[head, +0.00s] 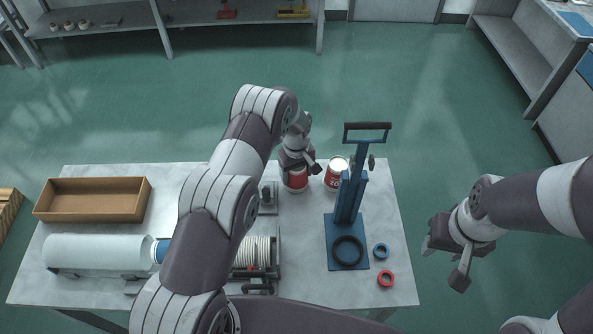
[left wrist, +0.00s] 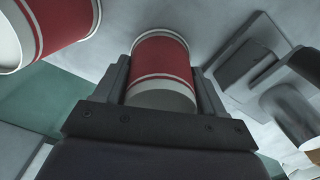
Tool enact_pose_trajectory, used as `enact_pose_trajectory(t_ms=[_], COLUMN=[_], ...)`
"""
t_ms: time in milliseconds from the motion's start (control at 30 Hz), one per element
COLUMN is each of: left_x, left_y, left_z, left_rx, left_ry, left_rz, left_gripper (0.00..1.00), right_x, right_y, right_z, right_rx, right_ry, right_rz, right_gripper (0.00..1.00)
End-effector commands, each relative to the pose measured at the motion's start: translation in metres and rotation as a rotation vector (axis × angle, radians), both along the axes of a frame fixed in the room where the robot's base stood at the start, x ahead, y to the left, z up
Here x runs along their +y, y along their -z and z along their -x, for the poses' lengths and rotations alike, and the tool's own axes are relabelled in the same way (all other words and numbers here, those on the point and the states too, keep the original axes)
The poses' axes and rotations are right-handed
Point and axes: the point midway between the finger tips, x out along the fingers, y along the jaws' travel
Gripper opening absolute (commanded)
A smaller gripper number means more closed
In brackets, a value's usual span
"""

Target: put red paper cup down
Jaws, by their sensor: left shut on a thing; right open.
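A red paper cup with white bands (head: 296,180) is at the back of the table, under my left gripper (head: 299,166). In the left wrist view the red paper cup (left wrist: 161,68) sits between the two fingers of my left gripper (left wrist: 163,85), which is shut on it. The cup looks close to the tabletop; I cannot tell whether it touches. A second red and white cup (head: 337,173) stands just to its right, and it also shows at the upper left of the left wrist view (left wrist: 57,28). My right gripper (head: 450,262) is open and empty, right of the table.
A blue press with a black handle (head: 348,195) stands right of the cups, with a blue ring (head: 380,251) and a red ring (head: 386,278) beside it. A brown tray (head: 93,216), a white roll (head: 98,250) and a wire spool (head: 252,252) are further left.

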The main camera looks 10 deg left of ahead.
Motion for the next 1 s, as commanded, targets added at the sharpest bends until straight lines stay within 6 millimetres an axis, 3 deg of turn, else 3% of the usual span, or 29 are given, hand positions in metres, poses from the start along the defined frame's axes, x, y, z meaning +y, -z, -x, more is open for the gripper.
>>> enact_pose_trajectory(t_ms=[67,100,167,500,567,1000], left_x=[0.000,0.000,0.000,0.000,0.000,0.000], left_y=[0.004,0.003,0.002,-0.004,-0.005,-0.102], left_z=[0.000,0.000,0.000,0.000,-0.001,0.000], left_rx=[0.000,0.000,0.000,0.000,-0.001,-0.003], left_ry=[0.000,0.000,0.000,0.000,0.000,0.000], left_rz=[0.000,0.000,0.000,0.000,0.000,0.000], left_gripper=[0.42,0.77,0.96,0.96,0.96,0.96], right_x=[0.000,0.000,0.000,0.000,0.000,0.000], right_y=[0.004,0.003,0.003,-0.003,0.005,0.052], right_z=[0.000,0.000,0.000,0.000,0.000,0.000], right_rx=[0.000,0.000,0.000,0.000,-0.001,0.000], right_ry=[0.000,0.000,0.000,0.000,0.000,0.000], right_rz=[0.000,0.000,0.000,0.000,0.000,0.000], right_gripper=[0.44,0.44,0.44,0.44,0.44,0.44])
